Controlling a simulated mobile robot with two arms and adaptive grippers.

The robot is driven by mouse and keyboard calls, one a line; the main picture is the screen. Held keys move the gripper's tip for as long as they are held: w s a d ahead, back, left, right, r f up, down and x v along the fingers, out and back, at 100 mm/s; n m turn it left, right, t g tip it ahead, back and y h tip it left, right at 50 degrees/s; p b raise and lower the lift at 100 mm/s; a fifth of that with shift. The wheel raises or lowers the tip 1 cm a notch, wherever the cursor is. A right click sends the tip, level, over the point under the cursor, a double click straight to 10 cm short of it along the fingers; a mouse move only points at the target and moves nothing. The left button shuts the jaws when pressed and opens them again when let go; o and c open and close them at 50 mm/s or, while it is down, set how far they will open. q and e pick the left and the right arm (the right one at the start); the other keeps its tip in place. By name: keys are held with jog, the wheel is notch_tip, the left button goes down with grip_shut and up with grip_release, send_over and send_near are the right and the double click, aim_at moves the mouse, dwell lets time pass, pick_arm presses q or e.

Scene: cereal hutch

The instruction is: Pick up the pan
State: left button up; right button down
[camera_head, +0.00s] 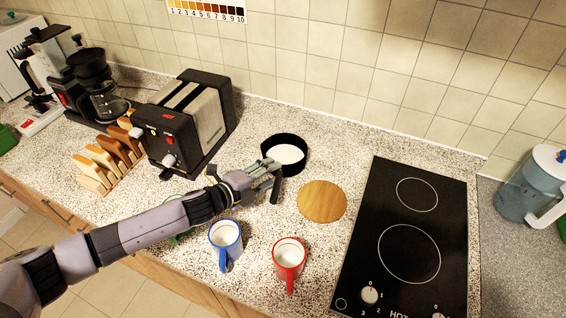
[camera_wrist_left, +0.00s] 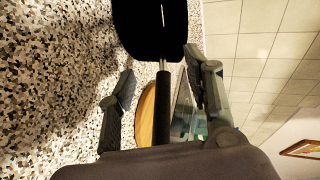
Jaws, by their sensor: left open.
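The pan (camera_head: 285,140) is small, round and black with a pale inside, upright on the speckled counter right of the toaster. Its dark handle (camera_head: 276,187) points toward the front of the counter. My left gripper (camera_head: 268,172) is at the handle side of the pan. In the left wrist view the pan (camera_wrist_left: 150,30) is at the top and its handle (camera_wrist_left: 163,110) runs down between the two spread fingers of the gripper (camera_wrist_left: 160,88). The fingers are open, with gaps to the handle on both sides. My right gripper is in neither view.
A round wooden board (camera_head: 322,202) lies right of the pan, beside the black hob (camera_head: 435,215). A blue mug (camera_head: 225,240) and a red mug (camera_head: 289,258) stand in front. The toaster (camera_head: 188,125) and toast rack (camera_head: 105,165) are at left.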

aim_at(281, 171)
pick_arm(q)
jog(key=shift+x, duration=1.85)
jog(key=shift+r, duration=0.1)
jog(key=shift+c, duration=0.2)
grip_shut()
jog(key=shift+s+a+f, duration=0.1)
jog(key=shift+f, duration=0.1)
jog(key=shift+r, duration=0.1)
